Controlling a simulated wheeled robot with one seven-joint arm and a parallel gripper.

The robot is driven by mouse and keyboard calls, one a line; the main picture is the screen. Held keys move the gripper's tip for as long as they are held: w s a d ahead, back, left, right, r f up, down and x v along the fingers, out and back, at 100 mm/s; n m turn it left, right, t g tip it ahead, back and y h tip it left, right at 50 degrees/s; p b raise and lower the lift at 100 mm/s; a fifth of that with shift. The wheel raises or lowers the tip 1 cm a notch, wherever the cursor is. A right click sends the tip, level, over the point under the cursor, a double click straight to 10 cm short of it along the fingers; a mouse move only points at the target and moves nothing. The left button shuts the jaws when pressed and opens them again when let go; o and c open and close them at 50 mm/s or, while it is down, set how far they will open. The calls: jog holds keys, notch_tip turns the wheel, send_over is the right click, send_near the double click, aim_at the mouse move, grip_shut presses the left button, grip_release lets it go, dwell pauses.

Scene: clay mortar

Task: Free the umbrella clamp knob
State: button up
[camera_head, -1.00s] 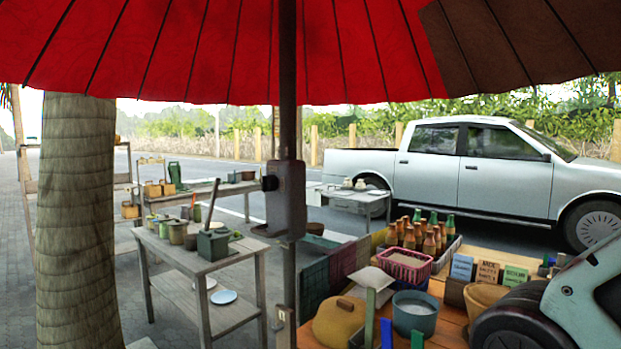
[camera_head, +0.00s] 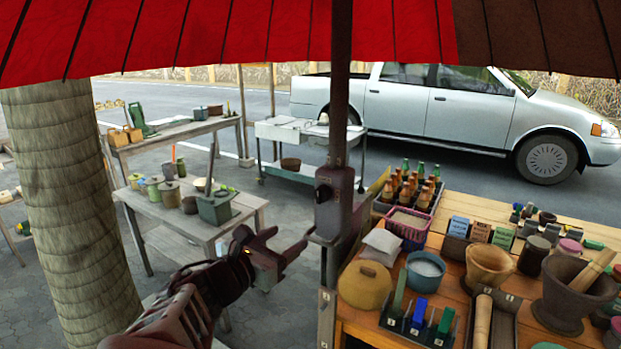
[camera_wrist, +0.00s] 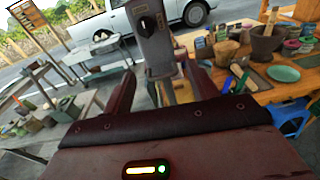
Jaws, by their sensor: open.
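The umbrella clamp is a dark grey box (camera_head: 336,200) on the umbrella pole (camera_head: 341,100). Its black round knob (camera_head: 322,193) sticks out on the box's left side. In the wrist view the clamp box (camera_wrist: 153,52) stands upright ahead, with the knob (camera_wrist: 148,23) on its facing side, above the line of my fingertips. My gripper (camera_head: 285,243) is open and empty, to the left of and lower than the knob. In the wrist view my fingers (camera_wrist: 160,72) are spread either side of the box's lower part. Contact with the box cannot be told.
A grey table (camera_head: 172,213) with pots stands left, behind a tree trunk (camera_head: 68,200). The red canopy (camera_head: 200,35) hangs above.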

jog(key=a+r, duration=0.2)
jog(key=n+t+b, duration=0.1)
jog(key=b, duration=0.2)
send_near(320, 196)
jog(key=x, duration=0.8)
jog(key=shift+w+d, duration=0.1)
jog(key=shift+w, duration=0.15)
jog(key=c, duration=1)
